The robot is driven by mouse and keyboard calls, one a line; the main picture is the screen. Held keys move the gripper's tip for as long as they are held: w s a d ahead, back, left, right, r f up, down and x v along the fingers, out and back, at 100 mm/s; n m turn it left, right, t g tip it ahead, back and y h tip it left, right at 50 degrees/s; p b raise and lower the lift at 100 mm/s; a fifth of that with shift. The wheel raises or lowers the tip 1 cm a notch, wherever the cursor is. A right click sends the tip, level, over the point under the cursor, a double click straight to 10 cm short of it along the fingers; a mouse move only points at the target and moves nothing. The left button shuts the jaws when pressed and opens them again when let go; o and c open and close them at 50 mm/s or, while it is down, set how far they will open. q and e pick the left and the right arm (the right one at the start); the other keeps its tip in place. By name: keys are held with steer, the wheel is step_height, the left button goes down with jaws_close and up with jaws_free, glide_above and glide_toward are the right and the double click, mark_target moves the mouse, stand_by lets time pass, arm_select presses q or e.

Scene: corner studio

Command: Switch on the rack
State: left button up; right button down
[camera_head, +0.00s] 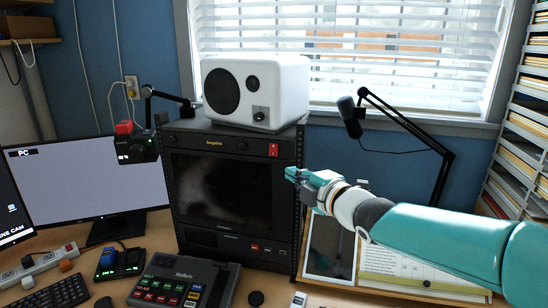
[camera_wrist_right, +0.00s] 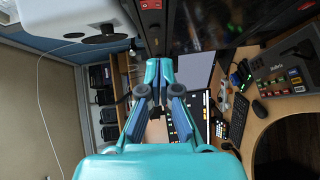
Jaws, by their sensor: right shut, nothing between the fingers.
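The rack (camera_head: 185,142) is a dark unit on the desk with a dark glass front and vents down its sides. A red rocker switch (camera_head: 273,150) sits at the upper right of its front panel. The switch also shows at the top edge of the wrist view (camera_wrist_right: 150,4). My right gripper (camera_head: 292,174) is shut and empty, just right of the rack's right edge and a little below the switch in the picture. In the wrist view its fingertips (camera_wrist_right: 158,68) are together and apart from the switch. My left gripper is not in view.
A white speaker box (camera_head: 290,85) stands on top of the rack. A microphone on a boom arm (camera_head: 407,122) is behind my right arm. A monitor (camera_head: 85,185), power strip (camera_head: 40,265) and button panel (camera_head: 205,280) crowd the left and front. A framed board (camera_head: 330,245) leans at right.

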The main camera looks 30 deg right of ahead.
steer(key=p, duration=0.4)
glide_toward(270, 155)
steer(key=w+a, duration=0.3)
steer(key=w, duration=0.1)
steer(key=w+d+p, duration=0.1)
steer(key=d, duration=0.2)
steer(key=shift+w+p, duration=0.35)
steer(key=shift+p, duration=0.05)
steer(key=shift+w+d+f, duration=0.15)
steer(key=shift+w+d, duration=0.05)
steer(key=shift+w, duration=0.1)
